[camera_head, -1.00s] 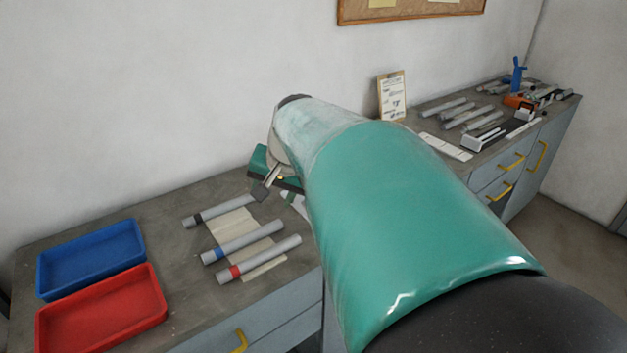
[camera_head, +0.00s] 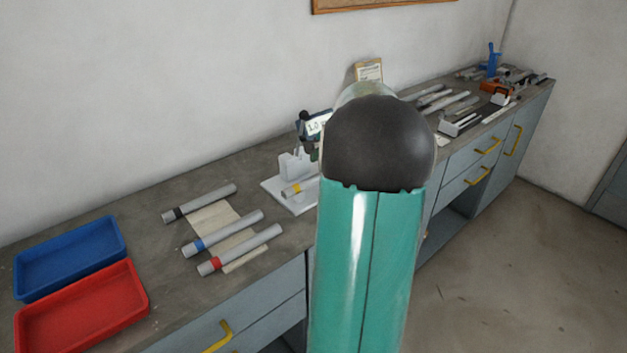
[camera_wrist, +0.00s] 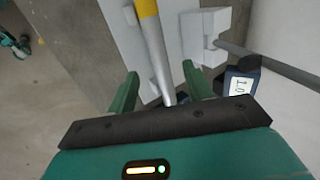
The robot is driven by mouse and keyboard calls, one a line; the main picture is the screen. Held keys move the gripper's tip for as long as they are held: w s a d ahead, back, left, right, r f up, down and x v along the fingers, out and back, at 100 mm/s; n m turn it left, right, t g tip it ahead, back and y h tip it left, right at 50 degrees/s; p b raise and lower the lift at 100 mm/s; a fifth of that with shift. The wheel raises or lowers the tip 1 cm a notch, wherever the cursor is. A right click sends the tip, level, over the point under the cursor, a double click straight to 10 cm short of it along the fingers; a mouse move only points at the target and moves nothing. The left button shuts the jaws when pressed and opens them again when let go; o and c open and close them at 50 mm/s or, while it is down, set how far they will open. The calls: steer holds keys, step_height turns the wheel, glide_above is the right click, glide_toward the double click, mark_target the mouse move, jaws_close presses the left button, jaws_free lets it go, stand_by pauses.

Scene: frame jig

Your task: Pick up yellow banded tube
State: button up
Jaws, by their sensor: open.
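The yellow banded tube shows in the wrist view (camera_wrist: 158,52) as a grey tube with a yellow band at the top edge. In the head view the yellow banded tube (camera_head: 292,189) lies by a white fixture (camera_head: 290,203), its right part hidden behind my arm. My gripper (camera_wrist: 160,71) is open, its two green fingers on either side of the tube in the wrist view, without visible contact. I cannot tell the remaining height gap. My gripper is hidden behind my arm in the head view.
A gauge (camera_wrist: 241,84) stands close to the right finger. Black (camera_head: 199,203), blue (camera_head: 222,234) and red (camera_head: 240,250) banded tubes lie left on a pale sheet. Blue (camera_head: 70,257) and red trays (camera_head: 82,308) sit farther left. More parts crowd the right bench end.

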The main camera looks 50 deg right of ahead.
mark_target(314, 178)
steer(key=x, duration=0.6)
steer(key=shift+a, duration=0.2)
jaws_close()
